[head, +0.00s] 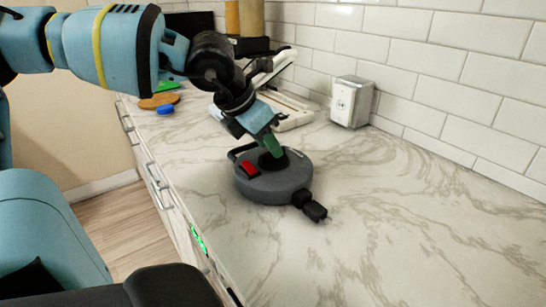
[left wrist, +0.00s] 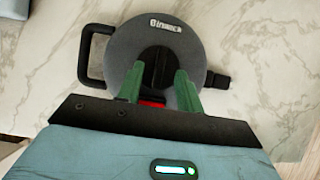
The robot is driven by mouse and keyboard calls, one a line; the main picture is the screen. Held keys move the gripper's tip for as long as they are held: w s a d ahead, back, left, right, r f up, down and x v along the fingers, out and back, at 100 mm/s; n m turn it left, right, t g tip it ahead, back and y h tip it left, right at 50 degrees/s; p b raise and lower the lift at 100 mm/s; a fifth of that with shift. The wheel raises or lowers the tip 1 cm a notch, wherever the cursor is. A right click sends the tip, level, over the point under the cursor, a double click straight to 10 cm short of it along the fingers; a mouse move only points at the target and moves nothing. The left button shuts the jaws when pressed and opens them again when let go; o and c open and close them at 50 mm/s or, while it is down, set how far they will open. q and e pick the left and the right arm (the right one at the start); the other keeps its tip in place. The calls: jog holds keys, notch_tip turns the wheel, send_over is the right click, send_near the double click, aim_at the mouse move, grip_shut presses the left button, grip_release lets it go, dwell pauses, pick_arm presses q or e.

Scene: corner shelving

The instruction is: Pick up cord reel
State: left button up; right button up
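The cord reel (head: 262,188) is a round grey disc with a black hub, a red switch, a black handle and a short black plug. It lies flat on the marble counter. In the left wrist view the reel (left wrist: 130,45) has its handle at the left and plug at the right. My left gripper (head: 271,150) reaches down onto the hub from above. Its green fingers (left wrist: 159,78) stand apart, one on each side of the dark hub. I cannot tell whether they press on it. My right gripper is not in view.
A white socket box (head: 351,101) stands by the tiled wall. A white device (head: 290,118) lies behind my left gripper. A blue cap (head: 165,109) and an orange disc (head: 158,101) lie at the back left. The counter right of the reel is clear.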

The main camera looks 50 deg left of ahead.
pick_arm(q)
jog(key=shift+w+f, duration=0.35)
jog(key=shift+f, duration=0.25)
grip_shut()
dwell(0.9)
jog(key=shift+r, duration=0.2)
